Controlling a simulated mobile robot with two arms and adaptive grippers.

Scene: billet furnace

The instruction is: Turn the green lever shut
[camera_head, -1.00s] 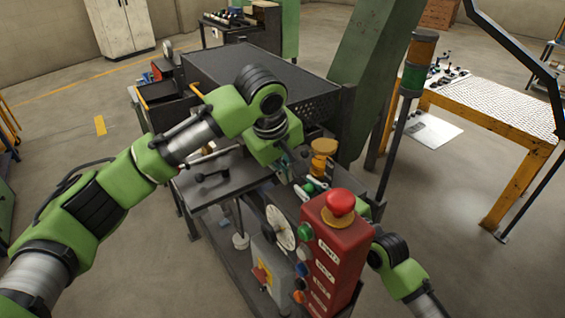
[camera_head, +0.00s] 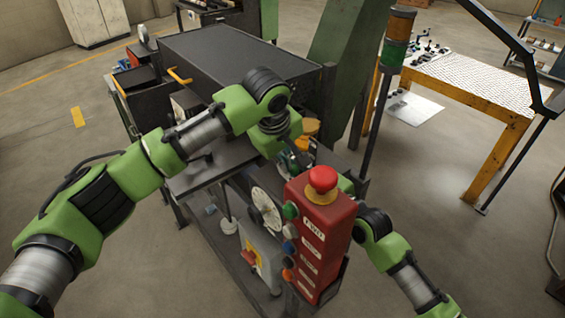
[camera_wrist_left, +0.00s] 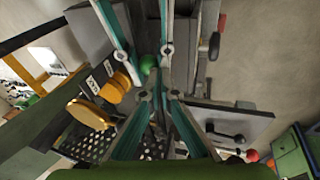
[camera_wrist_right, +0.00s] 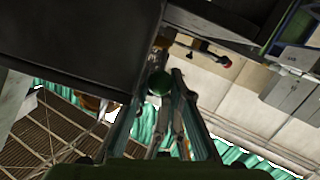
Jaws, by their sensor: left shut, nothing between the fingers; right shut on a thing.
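The green lever's ball knob (camera_wrist_right: 158,83) shows in the right wrist view between the fingers of my right gripper (camera_wrist_right: 160,74), which is shut on it. The knob also shows in the left wrist view (camera_wrist_left: 148,64), just ahead of my left gripper (camera_wrist_left: 160,97). My left gripper is shut and empty, close beside the knob; whether it touches the lever I cannot tell. Teal fingers enter that view from the top, apparently my right gripper. In the head view my left wrist and the red box hide most of both grippers. The lever's rod is mostly hidden.
A red control box (camera_head: 318,240) with a red mushroom button (camera_head: 322,180) stands in front of the right arm. A dark furnace housing (camera_head: 235,55) is behind. An orange-yellow knob (camera_wrist_left: 92,113) sits near the left gripper. A yellow-framed table (camera_head: 470,95) stands at right, with clear floor before it.

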